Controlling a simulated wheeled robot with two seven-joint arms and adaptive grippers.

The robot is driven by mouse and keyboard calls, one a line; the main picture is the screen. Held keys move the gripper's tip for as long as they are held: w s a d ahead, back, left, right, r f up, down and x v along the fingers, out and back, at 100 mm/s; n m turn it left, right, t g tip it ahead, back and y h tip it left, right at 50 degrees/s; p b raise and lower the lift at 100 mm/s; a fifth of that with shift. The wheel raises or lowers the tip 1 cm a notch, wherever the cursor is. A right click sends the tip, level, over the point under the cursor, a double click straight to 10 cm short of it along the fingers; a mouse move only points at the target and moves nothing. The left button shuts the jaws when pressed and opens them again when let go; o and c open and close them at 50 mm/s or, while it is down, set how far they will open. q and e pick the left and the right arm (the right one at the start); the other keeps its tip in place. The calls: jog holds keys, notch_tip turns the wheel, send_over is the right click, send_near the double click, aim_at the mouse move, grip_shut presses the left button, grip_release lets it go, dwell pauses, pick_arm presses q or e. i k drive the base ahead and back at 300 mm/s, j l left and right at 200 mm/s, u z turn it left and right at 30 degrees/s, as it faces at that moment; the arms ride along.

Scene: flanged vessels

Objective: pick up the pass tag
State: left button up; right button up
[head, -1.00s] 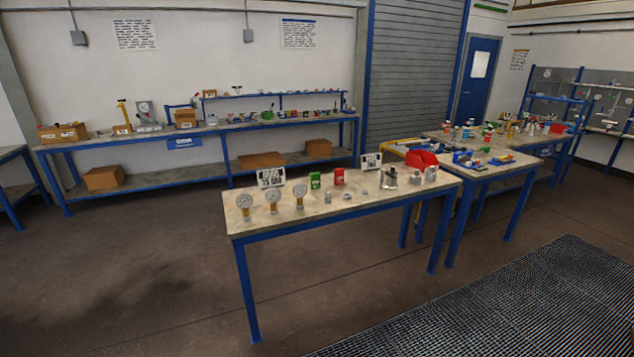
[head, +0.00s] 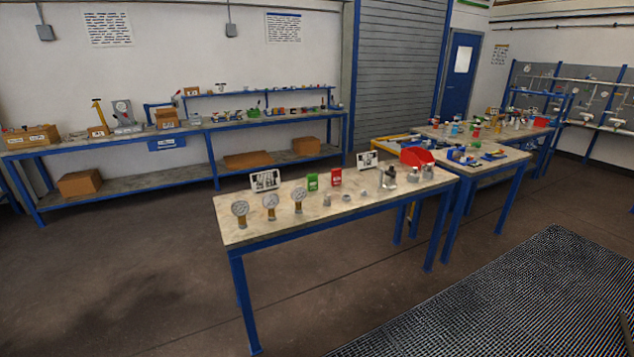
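A green tag (head: 312,182) and a red tag (head: 336,177) stand side by side near the back middle of the nearest table (head: 262,228). The green one is likely the pass tag, but the lettering is too small to read. Both stand upright and clear of each other. Neither of my grippers is in the head view.
Several gauges (head: 270,204) stand at the table's left, with a white-framed card (head: 265,180) behind. Metal vessels (head: 388,177) and a red bin (head: 415,156) are at its right. Another table (head: 510,161) stands beyond. Floor (head: 170,270) at left is clear; grating (head: 500,300) lies right.

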aim_at(312, 178)
jog(key=i+j+z, duration=0.45)
jog(key=j, duration=0.6)
jog(key=i+j+z, duration=0.1)
jog(key=j+z, duration=0.3)
jog(key=j, duration=0.7)
jog(key=j+z, duration=0.45)
jog(key=j, duration=0.7)
